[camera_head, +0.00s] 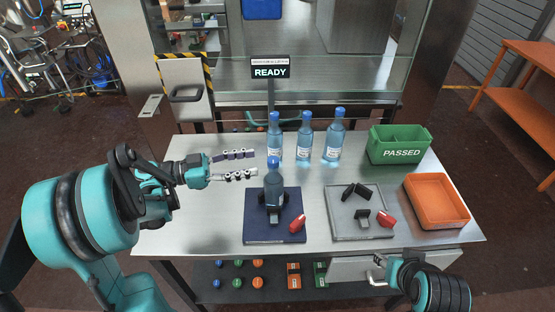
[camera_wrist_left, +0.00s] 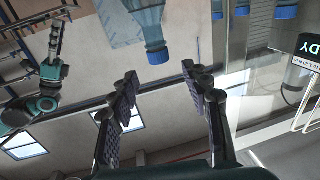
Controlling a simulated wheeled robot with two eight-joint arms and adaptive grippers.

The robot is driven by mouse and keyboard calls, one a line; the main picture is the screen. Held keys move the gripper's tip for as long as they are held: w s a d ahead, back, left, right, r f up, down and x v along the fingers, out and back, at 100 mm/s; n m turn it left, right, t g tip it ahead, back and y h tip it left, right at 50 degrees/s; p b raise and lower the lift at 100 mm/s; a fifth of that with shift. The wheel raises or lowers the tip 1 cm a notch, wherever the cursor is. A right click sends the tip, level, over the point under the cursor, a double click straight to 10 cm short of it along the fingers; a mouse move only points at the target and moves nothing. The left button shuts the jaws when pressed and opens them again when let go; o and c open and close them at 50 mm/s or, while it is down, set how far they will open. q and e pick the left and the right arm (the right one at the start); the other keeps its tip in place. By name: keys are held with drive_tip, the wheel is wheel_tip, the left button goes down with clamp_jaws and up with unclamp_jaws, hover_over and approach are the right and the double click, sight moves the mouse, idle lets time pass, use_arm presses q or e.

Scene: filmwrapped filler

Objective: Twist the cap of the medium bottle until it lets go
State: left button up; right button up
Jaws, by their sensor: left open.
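A blue bottle (camera_head: 273,187) with a blue cap (camera_head: 273,162) stands upright in a clamp on a dark blue base plate (camera_head: 258,226). In the left wrist view its cap (camera_wrist_left: 157,53) hangs upside down just beyond my fingertips. My left gripper (camera_head: 246,165) is open and empty. Its fingers point right, to the left of the cap and apart from it. Three similar blue-capped bottles (camera_head: 274,143), (camera_head: 304,143), (camera_head: 333,143) stand behind. My right gripper (camera_head: 381,266) is low at the table's front edge; its fingers are too unclear to judge.
A grey fixture plate (camera_head: 350,228) with black jaws and a red handle lies right of the blue one. A green PASSED bin (camera_head: 398,146) and an orange tray (camera_head: 436,201) are at the right. A READY sign (camera_head: 270,72) stands behind. The table's left front is clear.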

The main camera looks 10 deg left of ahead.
sight(273, 160)
use_arm(q)
drive_tip(key=b+x, duration=0.1)
drive_tip(key=x, duration=0.6)
drive_tip(key=shift+w+d+b, duration=0.1)
drive_tip(key=shift+d+b, duration=0.15)
drive_tip(key=shift+b, duration=0.1)
clamp_jaws()
